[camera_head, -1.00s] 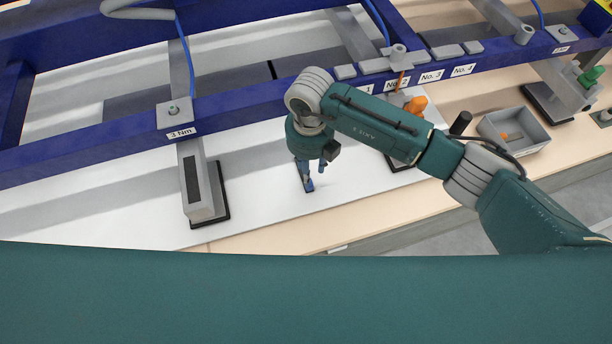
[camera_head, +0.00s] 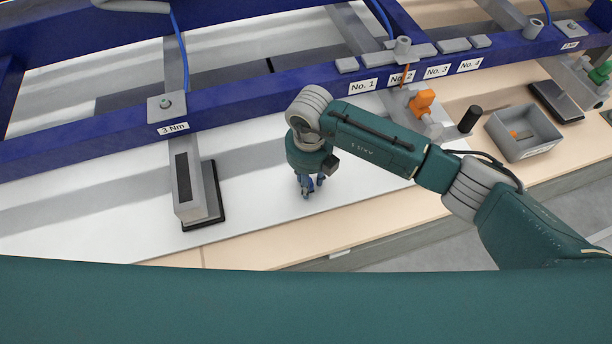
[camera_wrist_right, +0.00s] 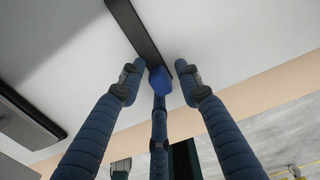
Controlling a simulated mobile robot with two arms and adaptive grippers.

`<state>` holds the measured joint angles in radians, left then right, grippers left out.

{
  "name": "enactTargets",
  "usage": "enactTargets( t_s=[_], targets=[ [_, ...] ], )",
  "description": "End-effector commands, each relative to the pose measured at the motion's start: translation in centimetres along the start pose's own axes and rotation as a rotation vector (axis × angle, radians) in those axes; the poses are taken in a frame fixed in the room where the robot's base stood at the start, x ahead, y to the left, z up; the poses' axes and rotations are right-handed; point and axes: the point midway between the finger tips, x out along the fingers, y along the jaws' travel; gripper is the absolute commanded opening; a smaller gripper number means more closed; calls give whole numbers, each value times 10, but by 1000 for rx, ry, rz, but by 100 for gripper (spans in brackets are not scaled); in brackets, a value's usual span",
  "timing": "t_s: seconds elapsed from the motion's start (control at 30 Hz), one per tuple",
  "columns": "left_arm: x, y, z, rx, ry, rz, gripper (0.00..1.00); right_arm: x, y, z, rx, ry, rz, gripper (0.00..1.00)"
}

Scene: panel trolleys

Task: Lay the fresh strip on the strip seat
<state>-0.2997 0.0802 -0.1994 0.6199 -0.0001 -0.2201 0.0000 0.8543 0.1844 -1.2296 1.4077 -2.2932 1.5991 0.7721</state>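My right gripper (camera_head: 310,187) reaches down over the white panel (camera_head: 255,205) in the head view. In the right wrist view its blue fingers (camera_wrist_right: 160,80) are spread apart. A long dark strip (camera_wrist_right: 132,28) runs from the top edge to between the fingertips, with no visible grip on it. Whether it is the fresh strip or the seat, I cannot tell. The gripper hides it in the head view. A grey post (camera_head: 187,190) marked 3 Nm at its top stands on a black foot and has a dark strip on its face. My left gripper is not in view.
A blue frame rail (camera_head: 250,107) with labels No. 1 to No. 4 crosses behind the gripper. An orange part (camera_head: 422,102), a black cylinder (camera_head: 470,119) and a grey bin (camera_head: 535,148) are on the right. The panel is clear between post and gripper.

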Motion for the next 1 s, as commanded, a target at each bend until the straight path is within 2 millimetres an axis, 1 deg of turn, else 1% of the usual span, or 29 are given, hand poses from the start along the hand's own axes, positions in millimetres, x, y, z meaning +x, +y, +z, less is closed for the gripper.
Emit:
enactTargets(
  t_s=[0.03, 0.07, 0.1, 0.13, 0.17, 0.2, 0.3, 0.57, 1.0],
  targets=[
    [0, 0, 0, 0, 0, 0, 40, 1, 0, -2, 0, 5, -2, 18],
    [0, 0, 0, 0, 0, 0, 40, 2, -1, -2, 0, 6, -2, 12],
    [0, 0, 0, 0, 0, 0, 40, 2, -1, -2, 0, 6, -2, 4],
    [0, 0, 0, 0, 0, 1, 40, 2, -1, -2, 0, 6, -2, 0],
    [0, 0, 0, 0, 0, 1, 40, 2, -1, -2, 0, 6, -3, 0],
    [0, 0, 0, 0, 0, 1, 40, 2, -1, -2, 0, 6, -3, 19],
    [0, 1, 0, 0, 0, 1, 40, 2, -1, -2, 0, 7, -3, 0],
    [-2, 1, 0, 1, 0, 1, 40, -1, -1, -2, 0, 7, -3, 0],
    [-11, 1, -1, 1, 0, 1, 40, -15, 0, -2, 0, 5, -2, 0]
  ],
)
